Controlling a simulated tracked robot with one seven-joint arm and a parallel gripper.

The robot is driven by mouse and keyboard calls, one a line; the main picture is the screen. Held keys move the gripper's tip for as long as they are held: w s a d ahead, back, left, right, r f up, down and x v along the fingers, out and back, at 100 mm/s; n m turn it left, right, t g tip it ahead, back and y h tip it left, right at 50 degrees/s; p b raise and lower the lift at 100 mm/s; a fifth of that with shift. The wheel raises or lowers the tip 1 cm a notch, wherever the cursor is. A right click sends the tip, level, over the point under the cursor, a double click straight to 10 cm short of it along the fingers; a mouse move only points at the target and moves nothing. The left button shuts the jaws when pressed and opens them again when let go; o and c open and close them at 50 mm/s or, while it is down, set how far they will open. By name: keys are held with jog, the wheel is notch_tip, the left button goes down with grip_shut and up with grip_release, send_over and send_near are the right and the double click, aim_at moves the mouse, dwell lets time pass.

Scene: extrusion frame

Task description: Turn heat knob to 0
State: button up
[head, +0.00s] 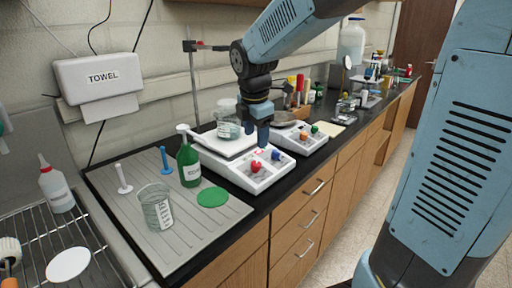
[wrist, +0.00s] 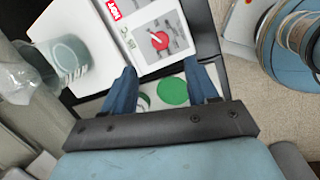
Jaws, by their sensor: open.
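A white hot plate (head: 240,160) stands on the black counter, with a red knob (head: 256,166) and a blue knob (head: 276,155) on its front panel. A beaker (head: 228,125) stands on its top plate. My gripper (head: 263,138) is above the panel, with its fingers pointing down. In the wrist view the red knob (wrist: 160,40) lies beyond the gap between the open fingers of my gripper (wrist: 158,68), and nothing is between them. The blue knob is not visible there. The settings of the knobs are too small to read.
A second hot plate (head: 300,137) with orange and green knobs stands just behind to the right. A green bottle (head: 188,160), a measuring beaker (head: 156,207) and a green disc (head: 212,197) are on the grey mat (head: 187,240) at left. A thin metal stand (head: 194,85) rises behind.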

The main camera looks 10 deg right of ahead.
jog(key=shift+v, duration=1.35)
jog(key=s+d+m+t, duration=0.1)
jog(key=s+d+m, duration=0.3)
jog(key=s+m, duration=0.5)
jog(key=s+d+m+t, duration=0.1)
jog(key=s+d+m, duration=0.4)
jog(key=s+m, duration=0.5)
jog(key=m, duration=0.3)
jog(key=shift+r+t+y, duration=0.25)
jog(key=shift+t+y, duration=0.15)
jog(key=shift+d, duration=0.15)
jog(key=shift+c, duration=0.2)
